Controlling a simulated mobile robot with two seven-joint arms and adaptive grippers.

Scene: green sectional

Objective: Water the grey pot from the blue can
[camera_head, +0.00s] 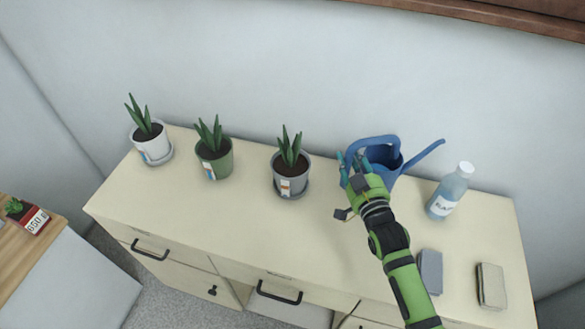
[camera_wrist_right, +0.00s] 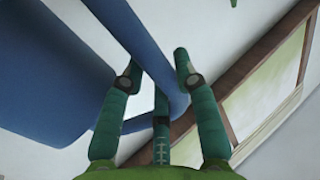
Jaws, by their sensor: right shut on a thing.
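The blue can (camera_head: 385,160) stands on the cream cabinet, right of the grey pot, with its spout pointing right and its handle on the left. My right gripper (camera_head: 353,163) is at the can's handle and shut on it. In the right wrist view the blue handle (camera_wrist_right: 158,55) passes between the green fingers (camera_wrist_right: 160,85). The grey pot (camera_head: 291,185) holds a small green plant in dark soil and stands upright left of the gripper. Whether the can touches the cabinet top is hard to tell. My left gripper is not in view.
A green pot (camera_head: 215,165) and a white pot (camera_head: 153,149) stand further left on the cabinet (camera_head: 240,219). A bottle (camera_head: 450,191) stands close right of the can, under its spout. Two small blocks, grey (camera_head: 430,270) and beige (camera_head: 491,286), lie near the front right. The wall is close behind.

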